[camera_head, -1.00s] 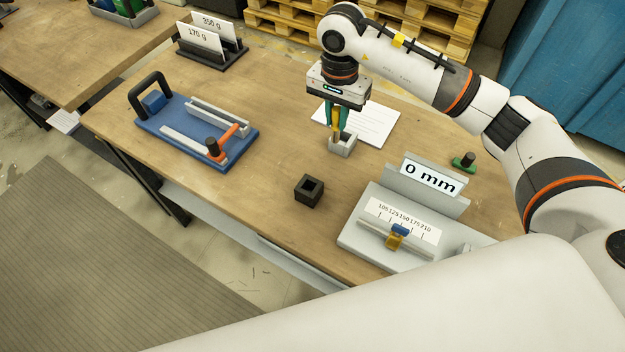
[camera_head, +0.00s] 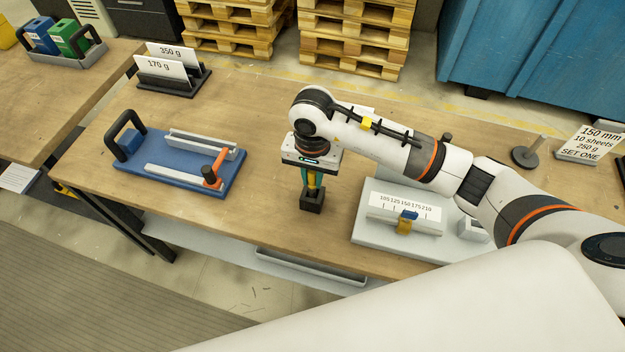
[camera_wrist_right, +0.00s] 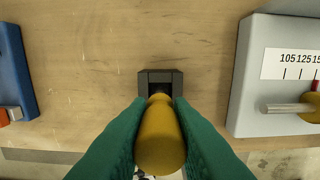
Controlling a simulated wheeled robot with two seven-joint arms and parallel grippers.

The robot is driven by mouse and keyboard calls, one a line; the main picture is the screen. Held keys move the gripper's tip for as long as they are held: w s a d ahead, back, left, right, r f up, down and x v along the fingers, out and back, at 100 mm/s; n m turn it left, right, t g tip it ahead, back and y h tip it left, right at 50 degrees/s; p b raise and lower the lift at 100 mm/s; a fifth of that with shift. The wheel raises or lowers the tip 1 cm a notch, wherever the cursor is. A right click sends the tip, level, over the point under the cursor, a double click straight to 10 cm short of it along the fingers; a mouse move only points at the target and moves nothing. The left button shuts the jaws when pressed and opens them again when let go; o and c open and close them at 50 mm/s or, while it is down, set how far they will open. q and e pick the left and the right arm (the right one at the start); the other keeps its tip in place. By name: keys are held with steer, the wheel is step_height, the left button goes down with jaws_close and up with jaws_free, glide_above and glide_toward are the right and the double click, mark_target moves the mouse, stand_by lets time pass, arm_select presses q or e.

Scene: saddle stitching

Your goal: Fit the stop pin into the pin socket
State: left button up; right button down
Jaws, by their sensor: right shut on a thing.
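The yellow stop pin (camera_wrist_right: 158,138) is held between the green fingers of my right gripper (camera_head: 313,182), which is shut on it. The pin socket, a small black block with a square opening (camera_head: 311,203), stands on the table directly under the gripper. In the right wrist view, the far end of the pin overlaps the near part of the socket (camera_wrist_right: 152,76) opening. I cannot tell whether the tip is inside the opening or just above it. My left gripper is not in view.
A grey gauge plate with a number scale (camera_head: 400,206) and a slider (camera_head: 406,222) stands right of the socket. A blue stapling fixture (camera_head: 142,168) lies to the left. Card holders (camera_head: 172,80) stand at the back left. Bare table lies left of the socket.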

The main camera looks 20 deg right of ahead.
mark_target(312, 184)
step_height(312, 184, down, 2)
steer(key=shift+f, duration=0.5)
steer(key=c, duration=1.3)
jaws_free()
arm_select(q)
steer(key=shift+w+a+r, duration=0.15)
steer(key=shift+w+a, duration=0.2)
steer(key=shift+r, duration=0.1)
